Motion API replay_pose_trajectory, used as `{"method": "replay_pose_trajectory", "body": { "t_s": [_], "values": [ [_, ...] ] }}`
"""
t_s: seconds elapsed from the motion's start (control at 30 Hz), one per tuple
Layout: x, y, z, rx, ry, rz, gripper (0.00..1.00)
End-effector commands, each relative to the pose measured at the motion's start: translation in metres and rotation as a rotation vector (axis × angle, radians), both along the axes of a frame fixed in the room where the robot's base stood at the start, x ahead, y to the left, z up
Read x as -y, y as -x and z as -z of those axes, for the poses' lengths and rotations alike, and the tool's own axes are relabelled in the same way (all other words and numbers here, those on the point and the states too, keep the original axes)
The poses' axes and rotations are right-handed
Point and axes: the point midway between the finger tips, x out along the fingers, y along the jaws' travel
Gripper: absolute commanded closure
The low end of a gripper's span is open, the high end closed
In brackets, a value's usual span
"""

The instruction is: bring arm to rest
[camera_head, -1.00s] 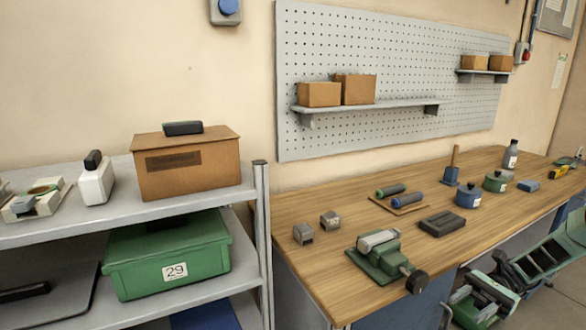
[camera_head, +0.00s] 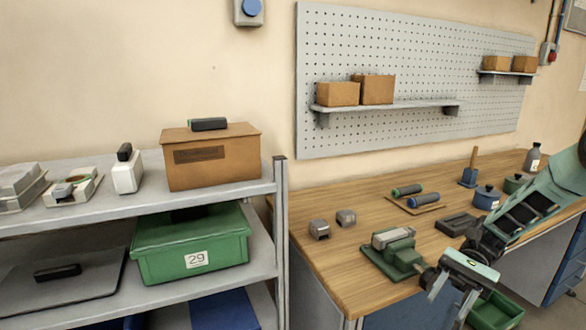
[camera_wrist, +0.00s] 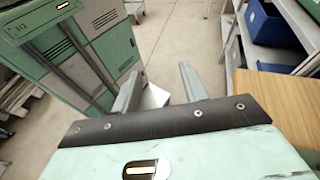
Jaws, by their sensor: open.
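My gripper (camera_head: 450,297) hangs in front of the workbench at the lower right of the head view, with my green arm rising behind it to the right. Its two fingers point down and stand apart with nothing between them. In the wrist view the open fingers (camera_wrist: 158,88) point toward the grey floor, and no object is held. The wooden workbench (camera_head: 345,265) lies just left of and behind the gripper. A green vise-like device (camera_head: 397,255) sits near its front edge, close to the gripper.
A grey shelf (camera_head: 228,190) at left holds a cardboard box (camera_head: 215,172) and a green bin (camera_head: 192,240) marked 29. The bench carries two rollers and pots. The wrist view shows a green cabinet (camera_wrist: 70,60) at left, a blue bin (camera_wrist: 275,35) at right and open floor between.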

Motion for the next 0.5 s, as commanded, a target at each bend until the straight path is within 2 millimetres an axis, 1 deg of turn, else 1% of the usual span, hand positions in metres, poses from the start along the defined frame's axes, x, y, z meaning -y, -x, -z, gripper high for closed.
{"method": "replay_pose_trajectory", "body": {
  "t_s": [0.03, 0.17, 0.2, 0.27, 0.3, 0.4, 0.5],
  "values": [
    [-0.018, 0.004, -0.01, 0.046, 0.032, -0.056, 0.56],
    [-0.066, 0.023, -0.032, 0.208, 0.123, -0.227, 0.56],
    [-0.081, 0.031, -0.038, 0.266, 0.15, -0.286, 0.56],
    [-0.101, 0.045, -0.047, 0.355, 0.183, -0.372, 0.56],
    [-0.112, 0.055, -0.052, 0.415, 0.202, -0.43, 0.56],
    [-0.139, 0.081, -0.065, 0.573, 0.24, -0.577, 0.56],
    [-0.159, 0.109, -0.075, 0.739, 0.262, -0.723, 0.56]
  ]
}}
